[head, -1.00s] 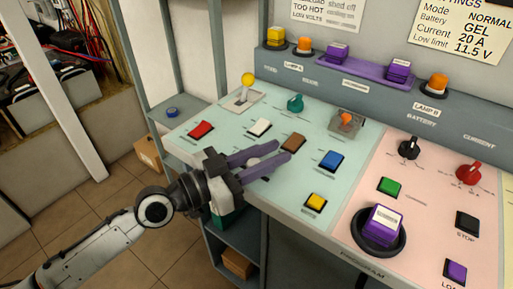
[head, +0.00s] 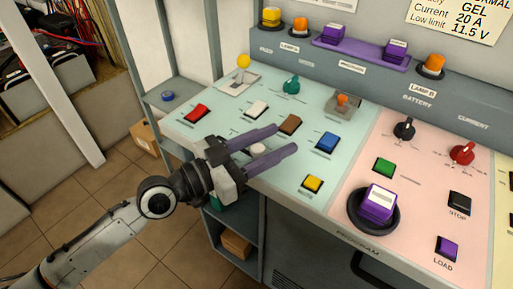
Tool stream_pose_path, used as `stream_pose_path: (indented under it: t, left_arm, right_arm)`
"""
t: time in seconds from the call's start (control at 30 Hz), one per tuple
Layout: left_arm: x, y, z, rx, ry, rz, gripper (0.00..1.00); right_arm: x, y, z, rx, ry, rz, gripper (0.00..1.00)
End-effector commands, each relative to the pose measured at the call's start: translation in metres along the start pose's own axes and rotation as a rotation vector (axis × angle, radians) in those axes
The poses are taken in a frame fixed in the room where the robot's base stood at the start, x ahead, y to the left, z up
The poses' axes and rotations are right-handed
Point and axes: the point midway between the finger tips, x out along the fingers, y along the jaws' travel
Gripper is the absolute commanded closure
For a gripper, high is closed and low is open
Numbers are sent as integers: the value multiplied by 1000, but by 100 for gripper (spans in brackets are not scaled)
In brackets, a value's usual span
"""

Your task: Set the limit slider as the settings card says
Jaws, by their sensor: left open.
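The settings card (head: 462,20) is at the top right, cut off by the frame edge; it reads GEL, Current 20 A, Low limit 11.5 V. I cannot make out the limit slider; only a sliver of a pale yellow panel (head: 506,220) shows at the right edge. My left gripper (head: 284,140) is open and empty over the front of the pale green panel (head: 225,120). A white round knob (head: 257,150) shows between its purple fingers. The fingertips are near the brown button (head: 290,124). My right gripper is not in view.
The pink panel (head: 415,225) holds a black knob (head: 404,129), a red knob (head: 462,153), a green button (head: 384,167) and a purple block in a black ring (head: 377,205). Lamps and a purple tray (head: 360,52) line the back ledge.

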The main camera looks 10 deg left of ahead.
Motion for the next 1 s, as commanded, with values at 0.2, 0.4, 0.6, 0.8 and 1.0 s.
stream_pose_path:
  t: [0.2, 0.4, 0.6, 0.8, 1.0]
  left_arm:
    - [-38, 0, 5, 4, -6, 1, 58]
    - [-71, 1, 5, 3, -6, 4, 58]
    - [-90, 1, 3, 1, -4, 3, 58]
    - [-95, 1, 0, -1, 0, 3, 58]
    - [-95, 1, 0, -1, 0, 3, 58]
  right_arm:
    - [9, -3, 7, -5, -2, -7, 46]
    - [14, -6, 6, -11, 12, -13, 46]
    - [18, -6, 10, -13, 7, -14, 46]
    - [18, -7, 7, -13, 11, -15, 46]
    - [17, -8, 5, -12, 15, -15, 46]
